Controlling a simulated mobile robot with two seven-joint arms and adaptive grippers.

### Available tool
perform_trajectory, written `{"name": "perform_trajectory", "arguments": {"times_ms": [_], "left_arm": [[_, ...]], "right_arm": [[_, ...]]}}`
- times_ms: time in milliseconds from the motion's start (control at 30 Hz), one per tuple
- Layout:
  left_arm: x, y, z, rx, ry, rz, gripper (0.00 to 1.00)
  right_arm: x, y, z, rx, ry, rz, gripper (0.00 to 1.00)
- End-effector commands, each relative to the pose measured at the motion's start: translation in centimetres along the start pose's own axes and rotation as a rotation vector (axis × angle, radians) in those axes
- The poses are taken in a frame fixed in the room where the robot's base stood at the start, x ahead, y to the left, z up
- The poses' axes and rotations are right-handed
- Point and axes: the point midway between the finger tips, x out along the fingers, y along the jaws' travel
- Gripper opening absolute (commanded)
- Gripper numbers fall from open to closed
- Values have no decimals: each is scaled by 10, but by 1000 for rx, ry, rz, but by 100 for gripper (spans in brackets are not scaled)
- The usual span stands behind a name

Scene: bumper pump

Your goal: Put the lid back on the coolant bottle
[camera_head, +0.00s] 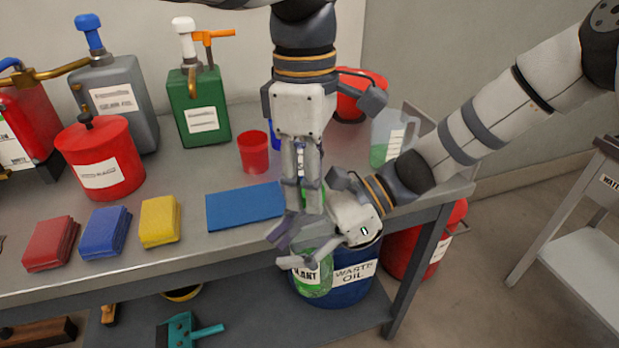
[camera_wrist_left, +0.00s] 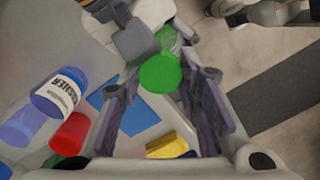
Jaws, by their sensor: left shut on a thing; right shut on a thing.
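The coolant bottle (camera_head: 313,275) is translucent green with a white label, partly hidden by my grippers. My right gripper (camera_head: 288,250) is shut on it, in front of the table's edge. My left gripper (camera_head: 304,203) points down just above the right one and is shut on the lid. The lid is a round green disc between the left fingers in the left wrist view (camera_wrist_left: 160,74). Part of the bottle (camera_wrist_left: 171,40) shows just beyond the lid there. I cannot tell whether lid and bottle touch.
The table (camera_head: 238,247) holds a blue mat (camera_head: 245,206), folded cloths (camera_head: 160,221), a red cup (camera_head: 253,152), a measuring jug (camera_head: 386,140) and oil cans (camera_head: 200,110). A waste oil drum (camera_head: 350,285) stands below, behind the bottle. The washer bottle (camera_wrist_left: 60,92) shows in the left wrist view.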

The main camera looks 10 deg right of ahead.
Motion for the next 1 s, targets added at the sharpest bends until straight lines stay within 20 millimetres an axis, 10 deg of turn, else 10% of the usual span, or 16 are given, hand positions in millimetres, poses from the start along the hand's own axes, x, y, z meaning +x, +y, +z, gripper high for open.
{"name": "perform_trajectory", "arguments": {"times_ms": [300,333,400,1000], "left_arm": [[0,1,0,73,2,3,0],[0,1,0,73,2,3,36],[-1,1,0,73,1,3,51],[-41,1,0,70,2,4,51]], "right_arm": [[0,0,1,-2,-1,2,0],[0,0,1,-2,-1,2,0],[0,0,1,-2,-1,2,0],[0,0,1,-2,-1,1,0]]}}
